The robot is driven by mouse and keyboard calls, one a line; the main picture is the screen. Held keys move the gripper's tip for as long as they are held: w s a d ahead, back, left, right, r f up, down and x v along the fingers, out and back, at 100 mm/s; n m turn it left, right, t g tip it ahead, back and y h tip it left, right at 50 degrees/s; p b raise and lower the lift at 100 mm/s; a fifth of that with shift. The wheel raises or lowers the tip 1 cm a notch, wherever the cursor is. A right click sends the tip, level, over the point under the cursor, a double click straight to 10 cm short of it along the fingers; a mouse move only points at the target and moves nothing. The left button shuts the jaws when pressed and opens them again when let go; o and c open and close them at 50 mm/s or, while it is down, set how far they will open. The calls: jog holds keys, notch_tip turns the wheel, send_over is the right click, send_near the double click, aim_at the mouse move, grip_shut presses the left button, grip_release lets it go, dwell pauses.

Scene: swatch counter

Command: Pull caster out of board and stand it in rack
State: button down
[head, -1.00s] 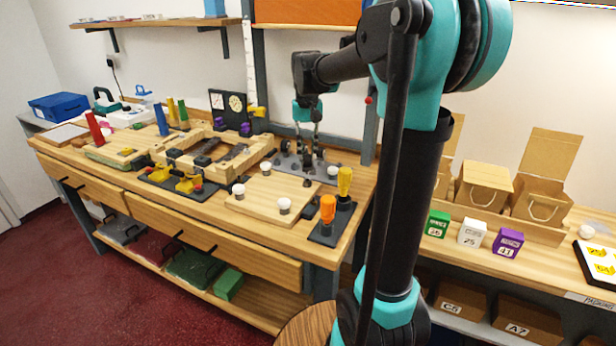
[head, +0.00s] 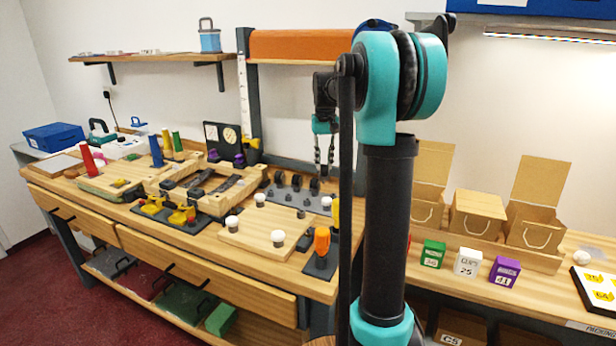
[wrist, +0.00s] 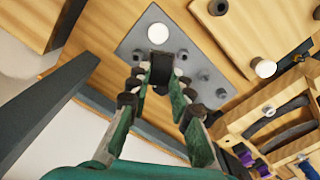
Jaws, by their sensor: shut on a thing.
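My gripper (head: 324,172) is above the right part of a grey plate (head: 285,196) at the back of the bench. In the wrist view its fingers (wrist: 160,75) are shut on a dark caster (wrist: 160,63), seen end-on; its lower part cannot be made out. The held caster is too small to tell in the head view. The plate (wrist: 185,38) also bears several short dark pegs (wrist: 203,75) and a white-topped piece (wrist: 157,33) near one end.
A wooden board (head: 250,237) with several white-topped pieces (head: 278,238) lies in front of the plate. An orange-handled tool (head: 322,242) stands at the right. A wooden frame (head: 215,205) lies left. A dark upright (wrist: 45,105) rises close to my gripper.

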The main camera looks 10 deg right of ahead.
jog(key=w+d, duration=0.3)
jog(key=d, duration=0.2)
jog(key=shift+a+f, duration=0.1)
jog(key=shift+f, duration=2.8)
jog(key=shift+s+f, duration=0.1)
jog(key=shift+f, duration=1.1)
jog(key=c, duration=1.3)
grip_release()
jog(key=shift+o, duration=0.4)
jog(key=shift+o, duration=1.2)
notch_tip(320, 180, up, 6)
